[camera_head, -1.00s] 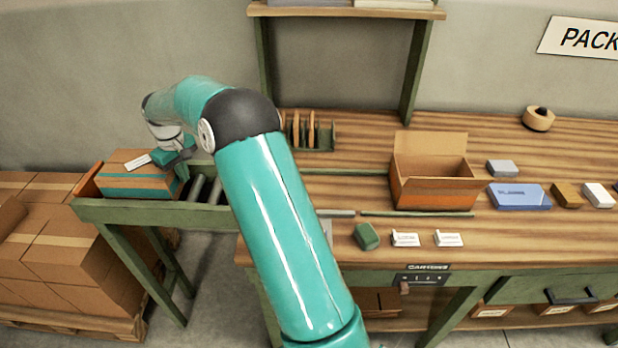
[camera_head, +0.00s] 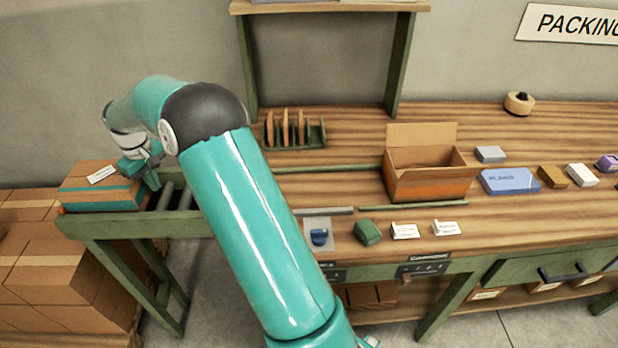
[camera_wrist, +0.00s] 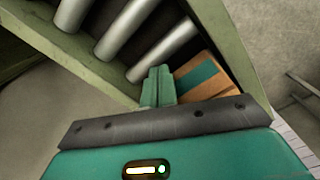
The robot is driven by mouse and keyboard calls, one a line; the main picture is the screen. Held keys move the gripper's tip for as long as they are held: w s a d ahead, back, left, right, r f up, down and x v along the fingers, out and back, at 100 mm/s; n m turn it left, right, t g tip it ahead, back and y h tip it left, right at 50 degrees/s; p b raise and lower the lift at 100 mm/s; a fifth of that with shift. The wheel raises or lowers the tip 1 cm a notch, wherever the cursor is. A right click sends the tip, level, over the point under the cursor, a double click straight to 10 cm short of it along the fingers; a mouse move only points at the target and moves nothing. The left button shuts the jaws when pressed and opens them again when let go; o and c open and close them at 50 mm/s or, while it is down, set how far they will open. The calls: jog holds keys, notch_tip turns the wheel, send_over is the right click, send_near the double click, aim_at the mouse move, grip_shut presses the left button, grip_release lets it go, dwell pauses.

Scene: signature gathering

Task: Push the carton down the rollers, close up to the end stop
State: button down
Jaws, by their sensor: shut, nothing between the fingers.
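The taped carton (camera_head: 97,193), brown with a teal band and a white label, sits at the left end of the roller track (camera_head: 166,197). My gripper (camera_head: 153,165) is shut and empty at the carton's right side. In the wrist view the shut fingers (camera_wrist: 157,85) are right beside the carton (camera_wrist: 202,78), over the rollers (camera_wrist: 155,50). Whether they touch it is unclear.
Stacked cartons (camera_head: 50,275) stand on the floor left of the track. The bench (camera_head: 330,180) to the right holds an open box (camera_head: 430,183), a divider rack (camera_head: 295,135) and small goods. Green rails (camera_wrist: 225,40) edge the rollers.

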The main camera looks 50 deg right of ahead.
jog(key=shift+w+d+f, duration=0.2)
jog(key=shift+w+f, duration=0.1)
jog(key=shift+f, duration=0.3)
jog(key=shift+s+d, duration=0.15)
jog(key=shift+d, duration=0.05)
jog(key=shift+s+d+r, duration=0.15)
jog(key=shift+s+r, duration=0.15)
jog(key=shift+s, duration=0.35)
jog(key=shift+w+d+f, duration=0.15)
jog(key=shift+w+f, duration=0.05)
jog(key=shift+f, duration=0.05)
jog(key=shift+r, duration=1.25)
notch_tip(320, 180, up, 10)
